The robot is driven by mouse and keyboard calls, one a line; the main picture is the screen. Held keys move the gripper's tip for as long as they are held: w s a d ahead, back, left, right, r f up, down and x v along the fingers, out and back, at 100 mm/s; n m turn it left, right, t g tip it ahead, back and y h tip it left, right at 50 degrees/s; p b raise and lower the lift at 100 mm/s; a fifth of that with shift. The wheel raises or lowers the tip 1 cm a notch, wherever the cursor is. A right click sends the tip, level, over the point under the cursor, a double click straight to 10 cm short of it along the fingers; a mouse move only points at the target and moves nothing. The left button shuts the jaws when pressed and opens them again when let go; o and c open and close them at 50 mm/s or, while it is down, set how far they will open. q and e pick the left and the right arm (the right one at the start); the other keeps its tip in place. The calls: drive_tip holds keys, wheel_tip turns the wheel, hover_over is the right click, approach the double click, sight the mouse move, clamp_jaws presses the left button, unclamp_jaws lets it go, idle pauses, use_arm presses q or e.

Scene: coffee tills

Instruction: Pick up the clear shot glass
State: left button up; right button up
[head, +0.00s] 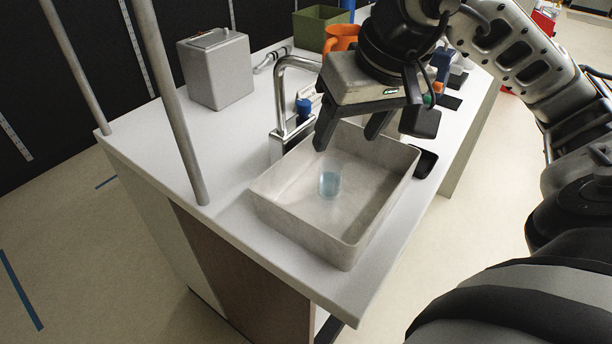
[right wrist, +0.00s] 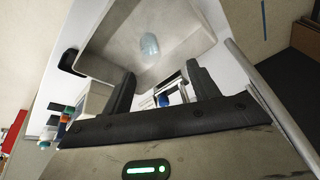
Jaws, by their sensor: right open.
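The clear shot glass (head: 330,182), faintly blue, stands inside the light grey sink basin (head: 268,203) on the counter. It also shows in the right wrist view (right wrist: 149,45), beyond the fingertips. My right gripper (head: 347,142) is open and empty above the back part of the basin, up and a little right of the glass in the head view. Its two dark fingers (right wrist: 160,84) are spread wide in the right wrist view, with nothing between them touching. My left gripper is not in view.
A chrome faucet (head: 283,95) rises behind the basin, close to my right gripper. A blue-capped item (head: 304,108) is beside it. A grey box (head: 216,70), an orange pitcher (head: 341,38) and a green bin (head: 316,25) stand further back. A grey post (head: 172,105) rises at the left.

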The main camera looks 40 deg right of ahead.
sight(331, 174)
drive_tip(key=shift+h, duration=0.5)
drive_tip(key=b+x, duration=0.1)
drive_tip(key=x, duration=0.2)
drive_tip(key=d+b+x, duration=0.1)
drive_tip(key=x, duration=0.3)
drive_tip(key=b+x, duration=0.1)
drive_tip(key=x, duration=0.2)
drive_tip(key=shift+w+d, duration=0.3)
drive_tip(key=shift+d, duration=0.05)
drive_tip(key=x, duration=0.5)
drive_tip(key=shift+w+b, duration=0.1)
drive_tip(key=shift+b, duration=0.3)
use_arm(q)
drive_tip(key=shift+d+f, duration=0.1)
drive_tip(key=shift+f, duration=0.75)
use_arm(e)
drive_tip(key=shift+f, duration=0.1)
drive_tip(key=c, duration=1)
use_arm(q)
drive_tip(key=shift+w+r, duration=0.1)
use_arm(e)
drive_tip(key=shift+c, duration=0.5)
